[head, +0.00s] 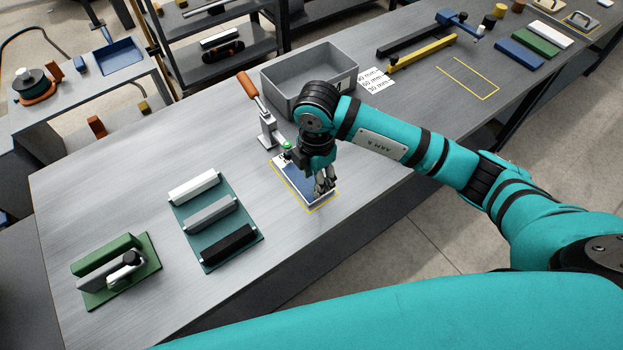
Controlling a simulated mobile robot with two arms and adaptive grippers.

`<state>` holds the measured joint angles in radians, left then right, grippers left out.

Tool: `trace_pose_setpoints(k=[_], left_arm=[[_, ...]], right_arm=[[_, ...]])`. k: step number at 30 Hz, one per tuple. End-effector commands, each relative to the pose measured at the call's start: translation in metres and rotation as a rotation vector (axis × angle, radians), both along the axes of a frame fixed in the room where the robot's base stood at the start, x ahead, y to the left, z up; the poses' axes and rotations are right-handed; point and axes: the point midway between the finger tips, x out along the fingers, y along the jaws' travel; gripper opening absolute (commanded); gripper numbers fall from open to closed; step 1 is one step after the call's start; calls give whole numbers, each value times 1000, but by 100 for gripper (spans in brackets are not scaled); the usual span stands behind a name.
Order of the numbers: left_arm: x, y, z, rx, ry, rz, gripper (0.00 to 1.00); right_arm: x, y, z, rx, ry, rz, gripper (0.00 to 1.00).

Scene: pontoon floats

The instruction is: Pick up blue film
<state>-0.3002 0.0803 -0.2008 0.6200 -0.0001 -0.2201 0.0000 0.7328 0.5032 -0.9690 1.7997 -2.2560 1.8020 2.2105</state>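A flat blue piece, apparently the blue film (300,184), lies on a white-edged sheet inside a yellow outline (322,208) on the grey workbench. My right gripper (324,184) comes in from the right and points down over the right part of the blue piece, hiding some of it. Its fingers are small and close to the surface. I cannot tell whether they touch the film or how far apart they are. My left gripper is not in view.
A toggle clamp (266,130) with an orange handle stands just behind the outline. A grey bin (310,82) is further back. A green rack (210,255) with white, grey and black bars lies to the left. The bench between rack and outline is clear.

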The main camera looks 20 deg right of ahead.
Motion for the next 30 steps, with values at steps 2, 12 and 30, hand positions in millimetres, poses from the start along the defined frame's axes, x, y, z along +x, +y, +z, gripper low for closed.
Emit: trace_pose_setpoints(k=[2,12,30], left_arm=[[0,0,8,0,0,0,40],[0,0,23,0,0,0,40],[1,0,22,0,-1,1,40]], right_arm=[[-1,-1,-6,-2,5,-2,41],[1,-2,-48,0,2,0,41],[1,-2,-49,1,1,0,2]])
